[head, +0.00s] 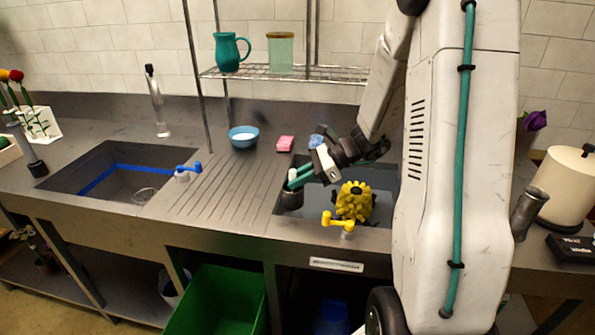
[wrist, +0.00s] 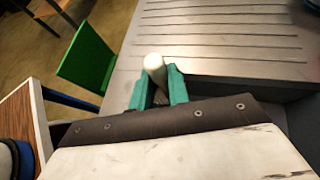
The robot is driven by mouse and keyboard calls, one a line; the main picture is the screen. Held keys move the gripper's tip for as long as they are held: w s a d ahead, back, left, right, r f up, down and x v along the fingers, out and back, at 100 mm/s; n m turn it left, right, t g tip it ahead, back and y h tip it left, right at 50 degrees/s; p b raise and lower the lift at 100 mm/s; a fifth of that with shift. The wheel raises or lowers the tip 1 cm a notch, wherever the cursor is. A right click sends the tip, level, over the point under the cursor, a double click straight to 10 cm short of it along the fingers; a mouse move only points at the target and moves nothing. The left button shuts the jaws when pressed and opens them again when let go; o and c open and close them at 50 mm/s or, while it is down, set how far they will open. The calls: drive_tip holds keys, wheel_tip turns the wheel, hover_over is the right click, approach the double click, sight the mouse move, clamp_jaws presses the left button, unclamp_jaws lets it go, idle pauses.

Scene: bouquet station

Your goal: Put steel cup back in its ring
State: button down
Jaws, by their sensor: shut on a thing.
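My gripper (head: 298,178) is over the left edge of the right sink, its teal fingers pointing left and down. In the wrist view the fingers (wrist: 157,88) are closed around a narrow, pale, round-ended thing (wrist: 153,62); I cannot tell what it is. A dark grey cylinder (head: 292,198), possibly a cup, is directly below the fingertips in the head view. I cannot tell whether it is joined to the held thing. A grey steel cup (head: 528,212) appears tilted at the right, beside my body. No ring can be made out clearly.
A yellow bumpy object (head: 354,201) is in the right sink, behind a yellow tap handle (head: 340,222). A pink sponge (head: 285,144) and blue bowl (head: 243,137) are on the counter. The ribbed drainboard (head: 215,180) is clear. A green bin (head: 218,300) stands below.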

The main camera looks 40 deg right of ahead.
sight(299, 206)
drive_tip(key=shift+f, duration=4.3)
drive_tip(key=shift+s+d, duration=0.15)
drive_tip(key=shift+d, duration=0.05)
drive_tip(key=shift+f, duration=0.35)
drive_tip(key=shift+f, duration=0.4)
drive_tip(key=shift+f, duration=0.3)
drive_tip(key=shift+f, duration=0.3)
